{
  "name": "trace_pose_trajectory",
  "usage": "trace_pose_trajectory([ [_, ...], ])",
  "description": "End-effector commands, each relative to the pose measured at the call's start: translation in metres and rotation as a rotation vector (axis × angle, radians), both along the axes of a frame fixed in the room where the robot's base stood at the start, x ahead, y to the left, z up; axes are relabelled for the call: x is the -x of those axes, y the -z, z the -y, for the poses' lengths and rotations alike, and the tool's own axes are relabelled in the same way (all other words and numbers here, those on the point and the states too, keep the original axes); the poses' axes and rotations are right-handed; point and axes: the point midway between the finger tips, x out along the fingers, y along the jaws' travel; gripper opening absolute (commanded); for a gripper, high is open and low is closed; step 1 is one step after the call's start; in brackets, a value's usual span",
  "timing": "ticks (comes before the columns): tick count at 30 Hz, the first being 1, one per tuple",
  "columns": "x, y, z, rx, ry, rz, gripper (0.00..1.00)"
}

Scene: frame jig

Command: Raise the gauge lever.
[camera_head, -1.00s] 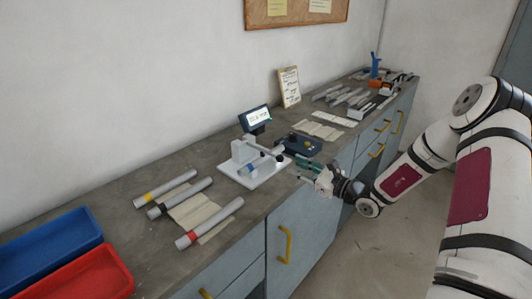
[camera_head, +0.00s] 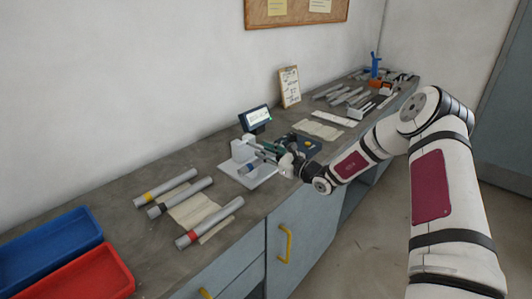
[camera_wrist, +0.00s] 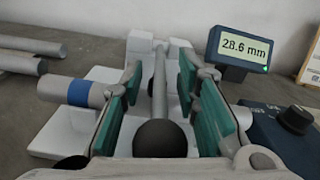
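The gauge (camera_head: 238,152) is a white fixture on a white base plate on the bench. Its lever (camera_wrist: 160,95) is a grey rod with a dark ball knob (camera_wrist: 160,139), pointing toward me in the wrist view. My gripper (camera_wrist: 159,82) is open, with one green-padded finger on each side of the lever; gaps show between the pads and the rod. In the head view my gripper (camera_head: 271,151) is over the gauge and hides most of the lever. A grey tube with a blue band (camera_wrist: 78,91) lies in the gauge, left of my fingers.
The gauge display (camera_wrist: 240,48) reads 28.6 mm. A dark blue box with a black knob (camera_wrist: 295,119) stands close on the right. Several banded tubes (camera_head: 180,197) lie left of the gauge, with blue (camera_head: 45,250) and red (camera_head: 85,278) trays beyond.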

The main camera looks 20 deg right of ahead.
Motion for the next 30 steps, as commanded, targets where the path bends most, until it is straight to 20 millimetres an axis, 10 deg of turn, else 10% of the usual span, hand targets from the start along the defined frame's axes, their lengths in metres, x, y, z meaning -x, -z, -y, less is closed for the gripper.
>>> trace_pose_trajectory([
  [6, 0.0, 0.0, 0.0, 0.0, 0.0, 0.0, 0.29],
  [10, 0.0, 0.0, 0.0, 0.0, 0.0, 0.0, 0.0],
  [30, -0.001, -0.019, 0.002, 0.088, 0.005, -0.118, 0.0],
])
